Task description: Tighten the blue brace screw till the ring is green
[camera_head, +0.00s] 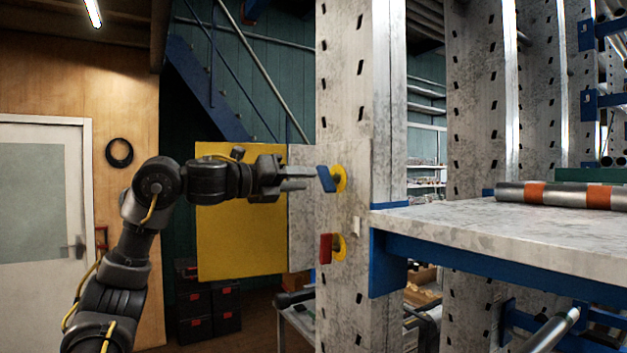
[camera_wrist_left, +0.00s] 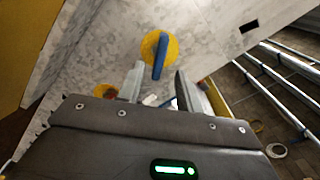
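The blue brace screw has a flat blue handle (camera_head: 326,180) on a yellow ring (camera_head: 340,178), mounted on the grey speckled post. The blue handle (camera_wrist_left: 160,56) also shows in the left wrist view, tilted slightly across its yellow ring (camera_wrist_left: 148,46). My left gripper (camera_head: 308,180) points right at the handle, its fingertips just short of it. No green shows on the ring. My right gripper is not in view.
A red handle (camera_head: 326,248) on another yellow ring (camera_head: 340,246) sits below the blue one on the post (camera_head: 343,90). A yellow panel (camera_head: 240,240) stands behind my left arm. A shelf (camera_head: 500,232) bearing a striped tube (camera_head: 560,195) juts out at right.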

